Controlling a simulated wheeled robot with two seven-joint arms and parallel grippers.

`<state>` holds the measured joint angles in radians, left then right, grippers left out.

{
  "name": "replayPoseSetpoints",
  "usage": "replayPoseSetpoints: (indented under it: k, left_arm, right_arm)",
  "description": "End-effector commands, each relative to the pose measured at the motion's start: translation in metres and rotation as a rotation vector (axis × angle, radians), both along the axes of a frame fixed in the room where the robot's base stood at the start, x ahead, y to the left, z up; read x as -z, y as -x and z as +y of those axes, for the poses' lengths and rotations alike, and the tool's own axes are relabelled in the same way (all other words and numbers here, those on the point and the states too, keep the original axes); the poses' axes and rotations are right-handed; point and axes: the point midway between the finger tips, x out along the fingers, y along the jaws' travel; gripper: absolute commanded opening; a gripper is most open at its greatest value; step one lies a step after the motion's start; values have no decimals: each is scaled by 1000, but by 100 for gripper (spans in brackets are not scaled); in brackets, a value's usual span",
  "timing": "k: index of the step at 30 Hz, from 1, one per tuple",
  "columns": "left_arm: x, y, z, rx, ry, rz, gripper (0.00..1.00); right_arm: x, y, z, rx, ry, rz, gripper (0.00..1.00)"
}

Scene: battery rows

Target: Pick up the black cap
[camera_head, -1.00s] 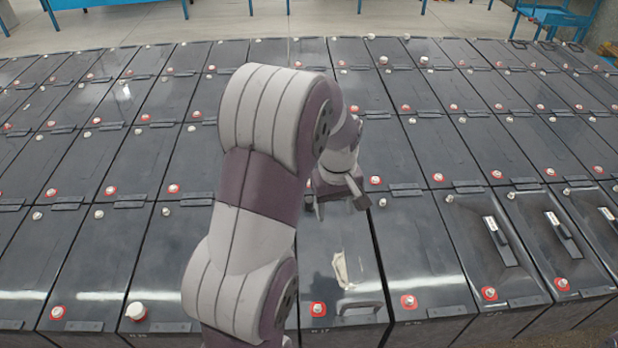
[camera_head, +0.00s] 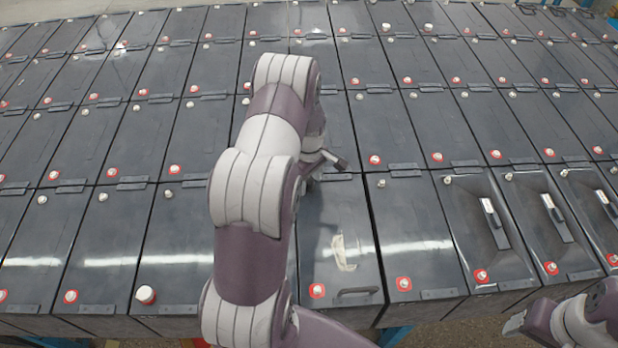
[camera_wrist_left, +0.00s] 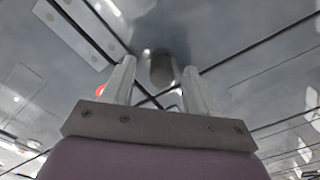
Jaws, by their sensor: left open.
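A dark grey to black round cap (camera_wrist_left: 162,68) stands out from a battery top in the left wrist view, seen between my left fingers. My left gripper (camera_wrist_left: 159,72) is open, with one finger on each side of the cap in the picture. I cannot tell whether the fingertips are level with it or touch it. In the head view my left gripper (camera_head: 326,165) is low over the battery rows and partly behind my arm. I cannot make out the cap there. Part of my right arm (camera_head: 565,320) shows at the lower right; its jaws are unclear.
Rows of dark batteries (camera_head: 430,225) with white and red-ringed terminals fill the view. A torn pale label (camera_head: 344,252) lies on a near battery. A larger white cap (camera_head: 146,294) stands at the front left.

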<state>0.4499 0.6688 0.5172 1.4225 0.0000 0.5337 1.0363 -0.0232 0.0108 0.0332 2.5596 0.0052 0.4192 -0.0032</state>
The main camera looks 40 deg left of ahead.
Motion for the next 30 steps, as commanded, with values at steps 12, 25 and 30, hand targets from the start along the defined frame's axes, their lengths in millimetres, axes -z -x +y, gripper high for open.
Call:
replayPoseSetpoints:
  k: [12, 25, 30]
  left_arm:
    - [3, 0, 0, 1, -1, -1, 2]
    - [-1, -1, 0, 0, -1, -2, 1]
    - [-20, -1, 0, 0, -3, -4, 1]
  right_arm:
    - [0, 0, 0, 0, 0, 1, 63]
    - [4, 0, 0, 0, 0, 1, 63]
    - [16, 0, 0, 0, 0, 1, 63]
